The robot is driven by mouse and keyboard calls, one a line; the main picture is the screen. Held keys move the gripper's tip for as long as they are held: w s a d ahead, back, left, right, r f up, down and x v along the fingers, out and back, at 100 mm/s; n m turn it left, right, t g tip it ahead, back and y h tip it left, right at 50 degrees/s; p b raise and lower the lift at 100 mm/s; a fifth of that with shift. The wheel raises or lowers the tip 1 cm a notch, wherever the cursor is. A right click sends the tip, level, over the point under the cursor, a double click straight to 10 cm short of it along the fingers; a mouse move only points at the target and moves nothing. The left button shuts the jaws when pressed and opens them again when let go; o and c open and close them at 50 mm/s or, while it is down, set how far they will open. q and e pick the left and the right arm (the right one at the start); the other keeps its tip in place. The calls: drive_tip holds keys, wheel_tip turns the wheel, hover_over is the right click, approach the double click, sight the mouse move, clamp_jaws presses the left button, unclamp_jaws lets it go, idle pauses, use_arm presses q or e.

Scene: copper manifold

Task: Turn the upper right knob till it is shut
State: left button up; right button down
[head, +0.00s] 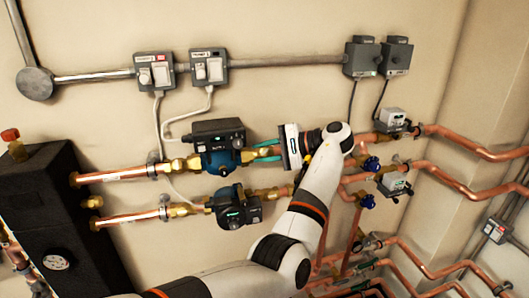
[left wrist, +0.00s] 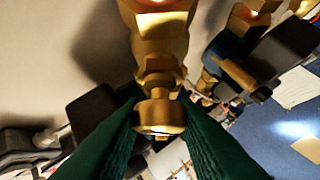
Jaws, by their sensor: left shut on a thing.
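My left gripper (head: 266,153) reaches the upper copper line, just right of the upper pump (head: 221,155). Its green fingers show on both sides of a small round brass knob (left wrist: 160,117) in the left wrist view, shut on it. The knob sits on a stem below a larger brass valve body (left wrist: 160,45). In the head view the gripper and wrist hide this knob, so its turn position cannot be told. My right gripper is not in view.
The lower pump (head: 234,207) and its brass fittings lie just below. Blue-handled valves (head: 371,164) stand right of my wrist. Grey switch boxes (head: 208,68) and cables are above. A black block (head: 45,205) is at the left. Bare wall lies above the gripper.

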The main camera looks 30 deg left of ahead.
use_arm(q)
drive_tip(key=shift+r+n+g+h+p, duration=0.2)
drive_tip(key=shift+n+g+h+p, duration=0.1)
drive_tip(key=shift+n+h+p, duration=0.7)
drive_tip(key=n+h+p, duration=0.4)
drive_tip(key=p, duration=0.1)
drive_tip(key=shift+f+n+t+h+p, duration=0.2)
drive_tip(key=shift+n+t+h+p, duration=0.2)
drive_tip(key=shift+n+h+p, duration=0.3)
drive_tip(key=shift+f+n+t+h+p, duration=0.15)
drive_tip(key=shift+n+t+h+p, duration=0.25)
drive_tip(key=shift+n+h+p, duration=0.3)
drive_tip(key=shift+s, duration=0.1)
drive_tip(key=o, duration=1)
drive_tip(key=v, duration=1.2)
drive_tip(key=shift+a, duration=0.2)
